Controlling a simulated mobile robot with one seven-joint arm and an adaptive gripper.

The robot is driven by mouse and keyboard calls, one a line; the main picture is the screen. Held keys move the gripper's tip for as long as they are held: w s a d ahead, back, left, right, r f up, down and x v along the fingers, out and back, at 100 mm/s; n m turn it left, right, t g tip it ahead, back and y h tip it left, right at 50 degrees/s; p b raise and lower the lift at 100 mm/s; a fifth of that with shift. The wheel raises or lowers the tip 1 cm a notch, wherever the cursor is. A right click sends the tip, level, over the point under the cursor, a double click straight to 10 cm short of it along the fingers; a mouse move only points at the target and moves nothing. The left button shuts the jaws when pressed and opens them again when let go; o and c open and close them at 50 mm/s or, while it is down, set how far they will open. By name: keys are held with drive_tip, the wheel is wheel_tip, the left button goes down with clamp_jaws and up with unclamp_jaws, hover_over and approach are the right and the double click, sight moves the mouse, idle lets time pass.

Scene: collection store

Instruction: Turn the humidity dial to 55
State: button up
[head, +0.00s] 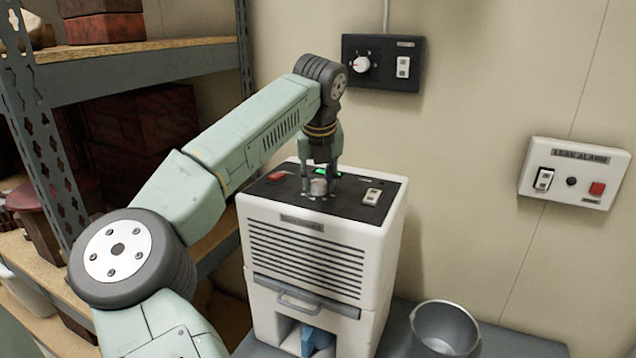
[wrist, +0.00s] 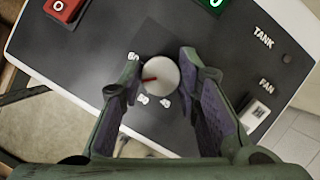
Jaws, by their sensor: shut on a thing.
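The dehumidifier (head: 385,230) is a white box with a black top panel. Its humidity dial (head: 319,187) is a pale round knob near the middle of that panel. In the wrist view the dial (wrist: 163,86) has a red pointer mark aimed left and slightly down, between a label at its upper left and labels below it. The small digits are hard to read. My gripper (head: 320,185) comes down from above, with one finger on each side of the dial, shut on it. The wrist view shows my gripper (wrist: 161,88) around the knob too.
On the panel are a red switch (wrist: 65,9), a green display (wrist: 214,2) and a white fan switch (wrist: 254,112). A black control box (head: 383,62) and a leak alarm (head: 573,173) hang on the wall. A metal bucket (head: 444,325) stands at right; shelving (head: 140,60) is at left.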

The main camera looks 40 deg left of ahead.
drive_tip(key=shift+w+r, duration=0.1)
idle(0.3)
drive_tip(key=o, duration=1.1)
drive_tip(key=shift+o, duration=0.2)
drive_tip(key=shift+r, duration=0.2)
drive_tip(key=s+d, duration=0.8)
drive_tip(key=s, duration=0.1)
drive_tip(key=shift+s+r, duration=0.3)
drive_tip(key=shift+s, duration=0.05)
drive_tip(key=shift+d, duration=0.1)
